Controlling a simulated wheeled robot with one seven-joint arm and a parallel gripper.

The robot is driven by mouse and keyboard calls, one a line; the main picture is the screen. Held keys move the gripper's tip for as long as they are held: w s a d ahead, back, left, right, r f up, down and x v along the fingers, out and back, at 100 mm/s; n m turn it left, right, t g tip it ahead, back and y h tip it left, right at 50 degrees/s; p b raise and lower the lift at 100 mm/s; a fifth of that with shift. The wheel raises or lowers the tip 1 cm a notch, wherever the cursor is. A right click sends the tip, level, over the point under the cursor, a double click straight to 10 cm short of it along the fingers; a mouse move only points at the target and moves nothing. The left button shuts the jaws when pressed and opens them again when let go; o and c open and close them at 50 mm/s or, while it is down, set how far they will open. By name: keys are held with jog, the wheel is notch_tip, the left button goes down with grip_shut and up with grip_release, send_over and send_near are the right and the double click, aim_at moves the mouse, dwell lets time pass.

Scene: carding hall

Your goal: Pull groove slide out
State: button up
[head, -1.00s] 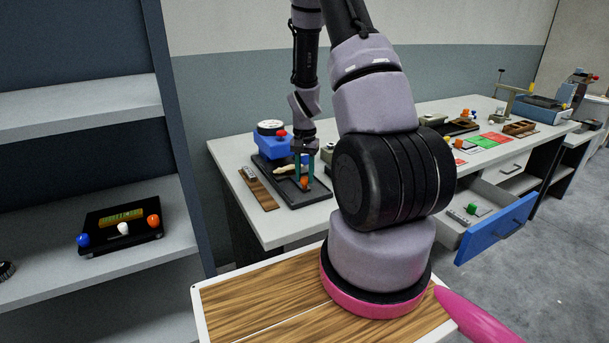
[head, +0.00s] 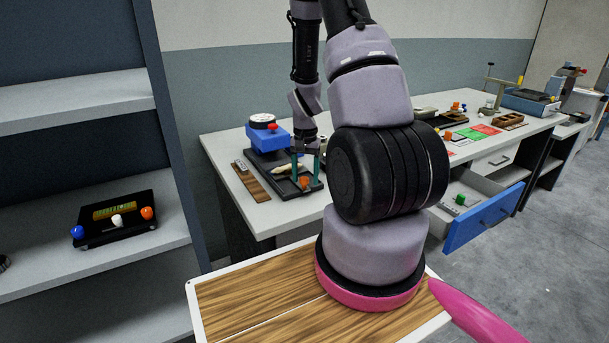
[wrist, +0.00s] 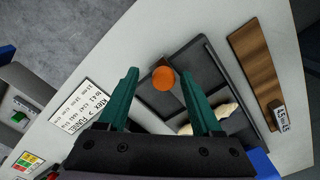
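The groove slide's orange knob (head: 305,182) sits at the near right part of a dark tray-like fixture (head: 284,188) on the workbench. The knob also shows in the wrist view (wrist: 163,78), at the edge of the dark fixture (wrist: 205,62). My gripper (head: 305,178) points down over it with two teal fingers spread apart. In the wrist view, my gripper (wrist: 160,72) has one finger on each side of the knob, with gaps showing on both sides. The knob does not look gripped. The slide's body under the knob is mostly hidden.
A cream piece (wrist: 225,108) lies on the fixture. A wooden strip (head: 251,182) is beside it and a blue box (head: 268,138) behind it. A printed card (wrist: 82,113) lies on the bench. The open blue-fronted drawer (head: 484,216) juts out to the right.

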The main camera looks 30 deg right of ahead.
jog(key=shift+w+r, duration=0.15)
jog(key=shift+r, duration=0.35)
notch_tip(320, 180, up, 10)
dwell(0.6)
jog(key=s+a+r+n+t, duration=0.1)
jog(key=s+a+r, duration=0.3)
jog(key=r, duration=0.5)
jog(key=s+a+r+n+t+y, duration=0.1)
jog(key=s+a+r+n+t, duration=0.1)
jog(key=s+a+r, duration=0.3)
jog(key=s+a+r+n+t+y, duration=0.1)
jog(key=s+a+r+t, duration=0.3)
jog(key=r, duration=0.9)
jog(key=s, duration=0.3)
jog(key=shift+s+a+r, duration=0.2)
jog(key=shift+a+r, duration=0.05)
jog(key=shift+r, duration=0.15)
